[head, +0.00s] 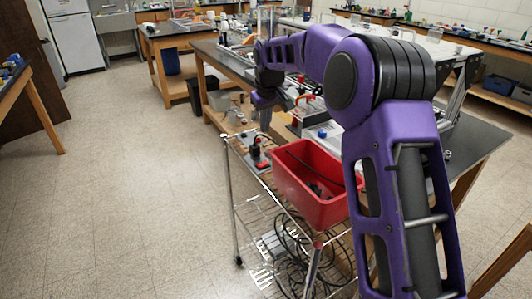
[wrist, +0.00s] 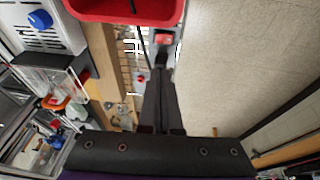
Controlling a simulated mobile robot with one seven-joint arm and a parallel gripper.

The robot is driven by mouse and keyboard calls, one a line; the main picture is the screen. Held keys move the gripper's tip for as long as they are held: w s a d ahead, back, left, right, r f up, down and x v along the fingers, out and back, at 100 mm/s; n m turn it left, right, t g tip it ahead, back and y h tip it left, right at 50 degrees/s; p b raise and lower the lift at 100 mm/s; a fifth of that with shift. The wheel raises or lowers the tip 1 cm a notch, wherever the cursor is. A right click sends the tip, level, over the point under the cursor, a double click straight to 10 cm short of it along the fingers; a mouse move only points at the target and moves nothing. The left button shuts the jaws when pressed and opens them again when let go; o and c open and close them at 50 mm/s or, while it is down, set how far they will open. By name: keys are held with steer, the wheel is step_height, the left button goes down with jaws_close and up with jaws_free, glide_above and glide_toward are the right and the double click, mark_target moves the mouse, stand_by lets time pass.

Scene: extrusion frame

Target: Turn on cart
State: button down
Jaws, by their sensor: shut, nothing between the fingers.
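The cart (head: 229,190) is a wire-shelf metal cart in the middle of the head view. A grey power strip (head: 247,140) lies on its top shelf, left of a red bin, with a black plug and a red switch (head: 263,165). In the wrist view the red switch (wrist: 163,38) shows just beyond my fingertips. My gripper (head: 264,118) is shut and empty, pointing down over the far end of the cart. In the wrist view its fingers (wrist: 160,75) cover part of the strip. I cannot tell whether they touch it.
The red bin (head: 297,196) stands on the cart right beside the strip; its rim (wrist: 125,20) also shows in the wrist view. Coiled black cables (head: 290,245) lie on the lower shelf. A workbench (head: 480,135) stands right of the cart. Floor is clear at left.

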steer(key=shift+s, duration=0.1)
glide_toward(268, 163)
steer(key=x, duration=0.3)
steer(key=w+a+x, duration=0.1)
steer(key=x, duration=0.1)
steer(key=shift+f, duration=0.1)
steer(key=shift+w+d+f, duration=0.1)
steer(key=shift+w+f, duration=0.05)
steer(key=shift+f, duration=0.35)
steer(key=shift+w+d+f+b, duration=0.2)
steer(key=shift+d+f+b, duration=0.2)
steer(key=shift+f, duration=0.25)
steer(key=shift+a+r, duration=0.15)
steer(key=shift+r, duration=0.05)
steer(key=shift+s, duration=0.1)
